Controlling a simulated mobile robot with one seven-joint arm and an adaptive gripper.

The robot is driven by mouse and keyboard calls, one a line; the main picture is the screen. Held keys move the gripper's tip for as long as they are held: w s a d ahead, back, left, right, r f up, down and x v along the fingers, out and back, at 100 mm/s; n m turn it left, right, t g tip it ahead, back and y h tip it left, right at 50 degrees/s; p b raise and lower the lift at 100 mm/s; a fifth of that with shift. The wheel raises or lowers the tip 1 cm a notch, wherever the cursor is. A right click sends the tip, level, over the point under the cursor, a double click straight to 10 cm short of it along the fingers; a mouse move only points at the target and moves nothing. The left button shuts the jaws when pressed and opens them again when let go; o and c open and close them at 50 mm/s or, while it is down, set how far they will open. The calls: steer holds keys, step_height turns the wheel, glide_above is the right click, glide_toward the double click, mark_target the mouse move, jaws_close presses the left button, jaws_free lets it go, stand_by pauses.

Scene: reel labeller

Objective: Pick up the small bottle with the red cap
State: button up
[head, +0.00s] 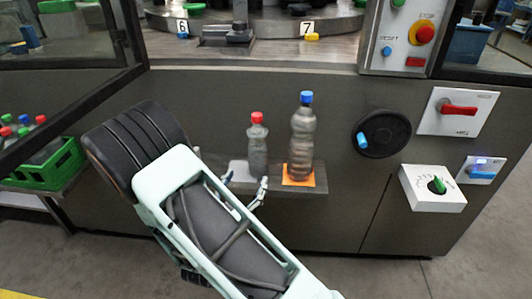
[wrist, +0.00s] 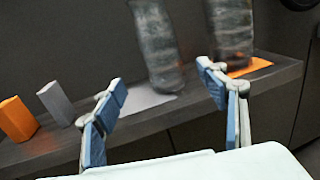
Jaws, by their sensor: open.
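The small bottle with the red cap (head: 257,145) stands upright on a narrow shelf on the machine's front, on a light grey patch. It is clear. Its lower part also shows in the wrist view (wrist: 157,50), with the cap out of frame. My gripper (head: 246,188) is open and empty, just in front of the shelf and below the bottle in the head view. In the wrist view the blue-padded fingers (wrist: 168,105) are spread, with the small bottle beyond them, between them and nearer the right finger. They appear apart from it.
A taller bottle with a blue cap (head: 302,135) stands close on the right, on an orange patch (wrist: 248,67). An orange block (wrist: 17,119) and a grey block (wrist: 55,103) sit at the shelf's left. A black knob (head: 384,134) and a red switch (head: 458,110) are further right.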

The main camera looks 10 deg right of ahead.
mark_target(253, 166)
steer(key=x, duration=0.5)
steer(key=shift+w+f+b, duration=0.1)
steer(key=shift+b, duration=0.3)
steer(key=b+x, duration=0.1)
steer(key=x, duration=0.4)
steer(key=shift+d+b, duration=0.3)
steer(key=shift+r, duration=0.25)
steer(key=c, duration=1.8)
